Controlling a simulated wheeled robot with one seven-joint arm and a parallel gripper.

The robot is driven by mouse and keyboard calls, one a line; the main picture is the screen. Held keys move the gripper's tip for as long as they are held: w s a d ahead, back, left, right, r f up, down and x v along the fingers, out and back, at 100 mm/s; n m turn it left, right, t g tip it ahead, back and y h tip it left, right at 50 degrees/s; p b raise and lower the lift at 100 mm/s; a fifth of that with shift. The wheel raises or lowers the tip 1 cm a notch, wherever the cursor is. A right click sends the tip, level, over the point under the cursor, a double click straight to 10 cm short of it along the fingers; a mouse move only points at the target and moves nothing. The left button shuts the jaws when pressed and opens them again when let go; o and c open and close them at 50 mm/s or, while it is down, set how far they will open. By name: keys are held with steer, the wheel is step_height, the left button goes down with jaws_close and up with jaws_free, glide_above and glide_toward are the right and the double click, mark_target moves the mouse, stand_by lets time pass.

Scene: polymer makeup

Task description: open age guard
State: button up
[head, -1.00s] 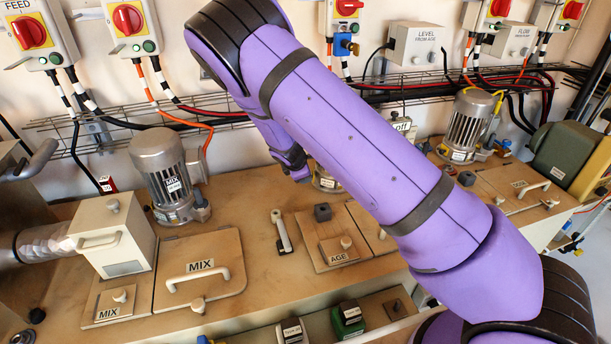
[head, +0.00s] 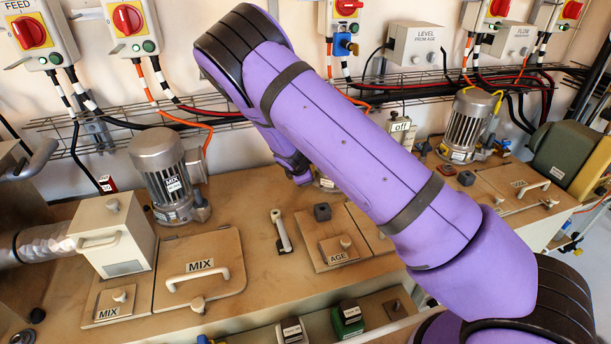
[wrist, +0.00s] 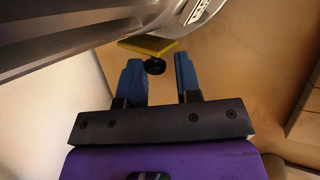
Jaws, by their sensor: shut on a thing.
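In the wrist view, the two blue fingers of my gripper (wrist: 160,80) stand on either side of a small black knob (wrist: 154,66). They are shut on this knob, though a gap shows on its right side. The knob sits under a flat yellow piece (wrist: 150,46), which I take to be the age guard, beside a grey ribbed motor (wrist: 90,40). In the head view, my purple arm hides my fingers, the knob and most of that motor. A wooden hatch marked AGE (head: 338,258) lies flat on the bench in front.
The MIX motor (head: 168,180) and the MIX hatch (head: 200,290) stand to the left. Another motor (head: 467,125) with yellow parts stands to the right. A cable rack and switch boxes, including a LEVEL box (head: 415,45), line the wall behind.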

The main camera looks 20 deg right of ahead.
steer(key=shift+w+r, duration=0.25)
steer(key=shift+w, duration=0.1)
steer(key=shift+w+a+m+g+h, duration=0.3)
steer(key=shift+w+m, duration=0.05)
steer(key=shift+m, duration=0.55)
steer(key=m+g, duration=0.1)
steer(key=w+m+h, duration=0.1)
steer(key=m, duration=0.1)
steer(key=shift+w+a+r+g, duration=0.1)
steer(key=shift+w+a+g, duration=0.1)
steer(key=shift+g, duration=0.2)
steer(key=shift+w+m+g+h, duration=0.1)
steer(key=shift+w+m+g, duration=0.2)
steer(key=shift+m, duration=0.45)
steer(key=shift+w+m+g+h, duration=0.15)
steer(key=shift+m+g, duration=0.3)
steer(key=shift+m, duration=0.25)
steer(key=shift+w+m+g+h, duration=0.1)
steer(key=shift+w+m+g, duration=0.2)
steer(key=shift+m, duration=0.45)
steer(key=shift+s+d, duration=0.1)
steer(key=o, duration=0.7)
steer(key=shift+f, duration=0.2)
steer(key=shift+o, duration=0.2)
steer(key=shift+a, duration=0.25)
